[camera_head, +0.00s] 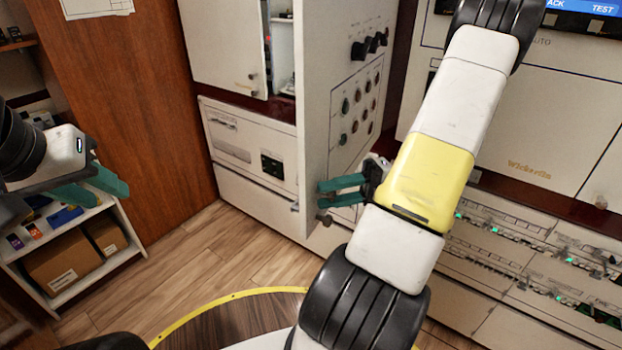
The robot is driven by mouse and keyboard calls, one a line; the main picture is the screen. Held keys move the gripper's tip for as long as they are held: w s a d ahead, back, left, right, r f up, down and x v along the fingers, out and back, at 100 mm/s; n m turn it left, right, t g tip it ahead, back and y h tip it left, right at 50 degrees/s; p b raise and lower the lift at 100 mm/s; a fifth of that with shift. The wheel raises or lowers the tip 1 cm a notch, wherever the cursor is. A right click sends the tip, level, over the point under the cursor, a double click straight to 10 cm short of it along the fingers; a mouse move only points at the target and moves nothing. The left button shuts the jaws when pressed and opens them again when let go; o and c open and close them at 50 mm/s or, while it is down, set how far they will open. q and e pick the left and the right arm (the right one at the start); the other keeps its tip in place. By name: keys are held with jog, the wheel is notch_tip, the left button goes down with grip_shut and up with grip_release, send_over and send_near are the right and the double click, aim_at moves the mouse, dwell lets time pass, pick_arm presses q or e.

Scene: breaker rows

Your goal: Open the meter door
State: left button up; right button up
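A white door-like panel (343,95) with black knobs and rows of round buttons stands out at an angle from the cabinets, in the middle of the head view. I take it as the meter door, but no label on it is readable. A small dark knob-like handle (325,219) shows near its lower end. My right gripper (320,193) is at the panel's lower part, just above that handle. Its teal fingers are apart with nothing seen between them. My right arm hides what lies behind it. My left gripper (99,194) is open and empty at the far left, away from the panel.
A white cabinet door (222,45) and a partly open compartment (282,45) are left of the panel. A low shelf with cardboard boxes (62,262) is under my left gripper. Breaker rows (530,240) are at right. Wood floor (205,260) is clear between.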

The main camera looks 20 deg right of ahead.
jog(key=shift+o, duration=1.1)
jog(key=d, duration=0.7)
jog(key=shift+s+d, duration=0.35)
jog(key=shift+d, duration=0.05)
